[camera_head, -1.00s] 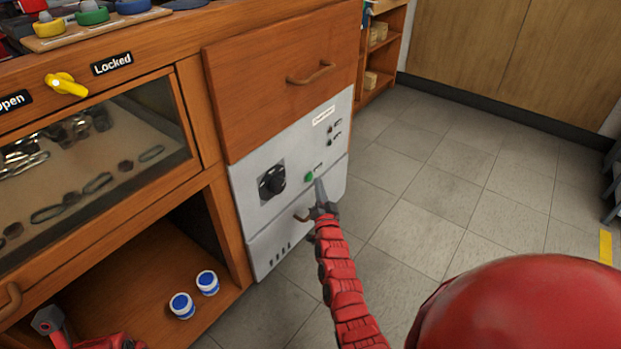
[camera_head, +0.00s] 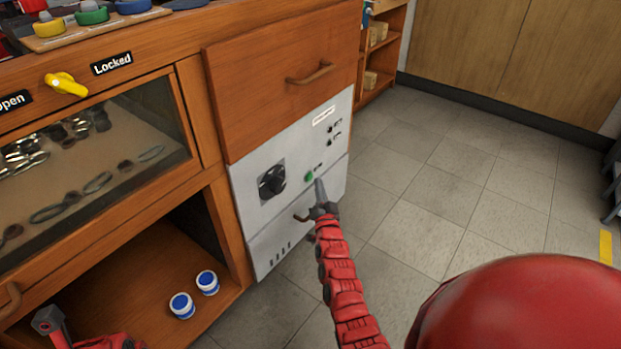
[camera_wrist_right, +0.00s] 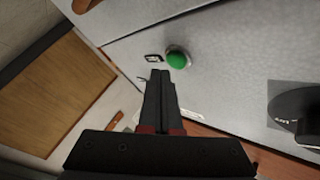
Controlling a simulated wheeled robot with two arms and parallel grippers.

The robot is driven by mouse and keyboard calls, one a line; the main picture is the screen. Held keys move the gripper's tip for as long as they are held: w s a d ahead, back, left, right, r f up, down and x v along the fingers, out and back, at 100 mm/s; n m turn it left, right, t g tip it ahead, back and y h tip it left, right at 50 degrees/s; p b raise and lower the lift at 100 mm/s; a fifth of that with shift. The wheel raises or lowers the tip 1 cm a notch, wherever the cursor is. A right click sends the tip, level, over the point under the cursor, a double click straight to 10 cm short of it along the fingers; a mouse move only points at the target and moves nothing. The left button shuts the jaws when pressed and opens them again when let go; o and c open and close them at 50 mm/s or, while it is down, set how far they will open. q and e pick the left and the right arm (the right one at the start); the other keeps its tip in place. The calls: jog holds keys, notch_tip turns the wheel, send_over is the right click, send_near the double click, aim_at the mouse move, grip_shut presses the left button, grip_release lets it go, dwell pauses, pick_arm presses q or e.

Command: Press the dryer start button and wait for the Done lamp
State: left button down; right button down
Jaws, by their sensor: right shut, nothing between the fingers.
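The dryer (camera_head: 247,210) is a light grey panel built into the wooden bench, under a drawer. Its green start button (camera_head: 309,176) sits right of the black dial (camera_head: 271,181). In the right wrist view the green button (camera_wrist_right: 181,59) is just beyond the fingertips. My right gripper (camera_head: 318,182) is shut and empty, its tips close to the button; I cannot tell whether they touch. It also shows in the right wrist view (camera_wrist_right: 160,75). Two small lamps (camera_head: 329,129) at the panel's upper right look dark. My left gripper (camera_head: 47,320) is partly seen at the lower left.
A wooden drawer (camera_head: 280,75) is above the dryer. A handle (camera_head: 301,218) is on the panel below the button. Two blue-and-white jars (camera_head: 194,294) stand in the open lower shelf.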

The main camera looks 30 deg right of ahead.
jog(key=shift+w, duration=0.1)
dwell(0.7)
jog(key=shift+w+a, duration=0.2)
jog(key=shift+w, duration=0.1)
jog(key=shift+w+a, duration=0.15)
jog(key=shift+w, duration=0.25)
dwell(0.9)
jog(key=shift+s+d, duration=0.3)
jog(key=shift+s, duration=0.5)
jog(key=s, duration=0.1)
jog(key=s+d, duration=0.1)
jog(key=s, duration=0.1)
jog(key=s+d, duration=0.1)
jog(key=shift+s, duration=0.3)
dwell(0.8)
